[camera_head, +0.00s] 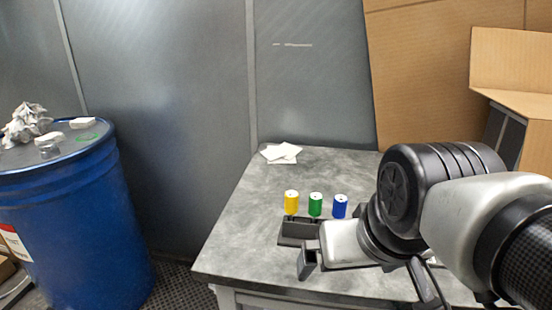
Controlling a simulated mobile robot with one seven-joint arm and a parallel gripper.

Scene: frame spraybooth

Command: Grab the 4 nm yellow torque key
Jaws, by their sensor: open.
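The yellow torque key (291,202) stands upright at the left end of a row of coloured keys on the grey table. A dark holder (297,231) lies below it in the picture, partly hidden by my gripper. The green key (315,204) and the blue key (340,206) stand to its right. My gripper (365,284) is open in front of the row, nearer the camera. One finger shows below the holder and the other lies further right. Nothing shows between the fingers. The lower parts of the keys are hard to make out.
White pads (281,153) lie at the table's back. The grey table (235,225) is bare on its left side. A blue drum (70,215) with crumpled rags on top stands at the left. Cardboard boxes (420,60) stand behind my arm at the right.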

